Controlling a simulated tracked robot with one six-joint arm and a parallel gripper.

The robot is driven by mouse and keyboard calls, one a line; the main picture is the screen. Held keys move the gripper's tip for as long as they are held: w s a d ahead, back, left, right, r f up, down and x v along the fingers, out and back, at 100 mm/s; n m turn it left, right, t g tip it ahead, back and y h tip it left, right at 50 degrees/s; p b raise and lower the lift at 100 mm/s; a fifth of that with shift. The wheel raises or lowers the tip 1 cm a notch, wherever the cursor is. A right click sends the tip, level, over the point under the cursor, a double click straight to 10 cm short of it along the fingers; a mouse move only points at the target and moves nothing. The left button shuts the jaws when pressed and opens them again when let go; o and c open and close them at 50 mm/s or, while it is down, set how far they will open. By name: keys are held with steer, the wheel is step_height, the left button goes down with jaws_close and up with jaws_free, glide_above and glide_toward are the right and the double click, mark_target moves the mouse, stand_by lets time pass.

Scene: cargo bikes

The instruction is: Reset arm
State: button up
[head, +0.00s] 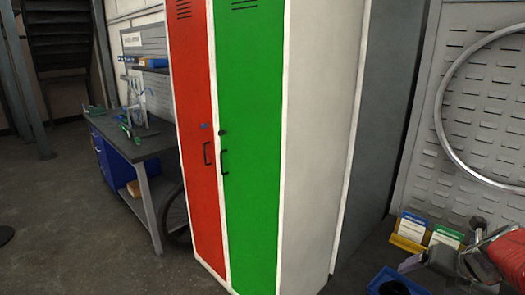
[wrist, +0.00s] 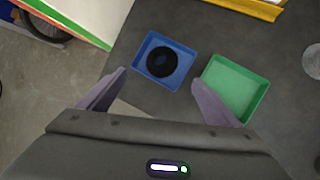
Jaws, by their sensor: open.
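My gripper (wrist: 158,90) is open in the wrist view, its two purple-grey fingers spread with nothing between them. Beyond the fingertips a blue tray (wrist: 182,78) holds a black round object (wrist: 161,63). A green tray (wrist: 240,82) lies to the right, partly hidden behind the right finger.
A locker with a red door (head: 199,110) and a green door (head: 250,140) stands in the middle, both closed. A workbench (head: 145,148) is behind at the left. A perforated panel with a wheel rim (head: 443,110) is at the right. The floor (head: 70,225) at the left is clear.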

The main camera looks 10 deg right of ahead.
steer(key=a+r+n+y, duration=0.1)
steer(key=a+r+n, duration=0.2)
steer(key=a+n, duration=1.6)
steer(key=s+a+n, duration=0.4)
steer(key=a+n, duration=0.1)
steer(key=n, duration=0.7)
steer(key=s+a+r+n, duration=0.1)
steer(key=s+a+n, duration=0.3)
steer(key=n, duration=0.8)
steer(key=shift+s+a+r+n+g, duration=0.2)
steer(key=shift+a+n+g, duration=0.2)
steer(key=shift+a, duration=0.3)
steer(key=shift+c, duration=0.4)
